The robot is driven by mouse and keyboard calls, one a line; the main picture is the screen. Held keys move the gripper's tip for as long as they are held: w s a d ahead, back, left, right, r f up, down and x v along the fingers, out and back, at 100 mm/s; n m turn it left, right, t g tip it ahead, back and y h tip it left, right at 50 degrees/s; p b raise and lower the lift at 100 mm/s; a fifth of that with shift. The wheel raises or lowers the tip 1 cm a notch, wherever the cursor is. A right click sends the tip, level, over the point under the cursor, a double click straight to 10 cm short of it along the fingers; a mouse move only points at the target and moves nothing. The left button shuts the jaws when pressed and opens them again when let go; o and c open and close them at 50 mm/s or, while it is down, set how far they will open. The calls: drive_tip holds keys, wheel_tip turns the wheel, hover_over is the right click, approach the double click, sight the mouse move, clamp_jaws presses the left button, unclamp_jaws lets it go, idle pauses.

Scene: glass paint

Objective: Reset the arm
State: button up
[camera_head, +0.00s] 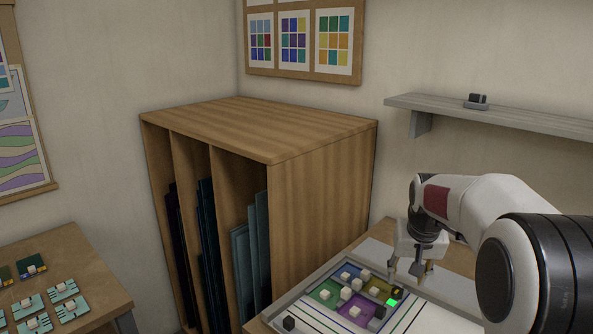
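My gripper (408,270) hangs from my white and black arm at the right and points down. Its two fingertips look spread apart, with nothing visible between them. It is above the back right part of a tray (300,291) on a wooden table. The tray holds a panel with coloured squares (327,291) in green, blue, purple and olive, and several small white blocks stand on it. My arm hides the table's right side.
A wooden rack (318,230) with dark and teal sheets stands left of the tray table. A grey shelf (500,115) with a small dark object (477,101) is on the wall behind my arm. Another table (60,252) at lower left carries several small tiles. Above the rack is open room.

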drive_tip(key=s+a+r, duration=0.1)
drive_tip(key=s+a, duration=0.3)
drive_tip(key=s, duration=0.8)
drive_tip(key=s+a+r+n+t, duration=0.1)
drive_tip(key=s+a, duration=0.2)
drive_tip(key=s, duration=0.9)
drive_tip(key=s+a+r+n, duration=0.1)
drive_tip(key=s+a, duration=0.3)
drive_tip(key=s, duration=0.8)
drive_tip(key=shift+a+r+t+y, duration=0.3)
drive_tip(key=shift+r+t+y, duration=0.1)
drive_tip(key=shift+r, duration=0.2)
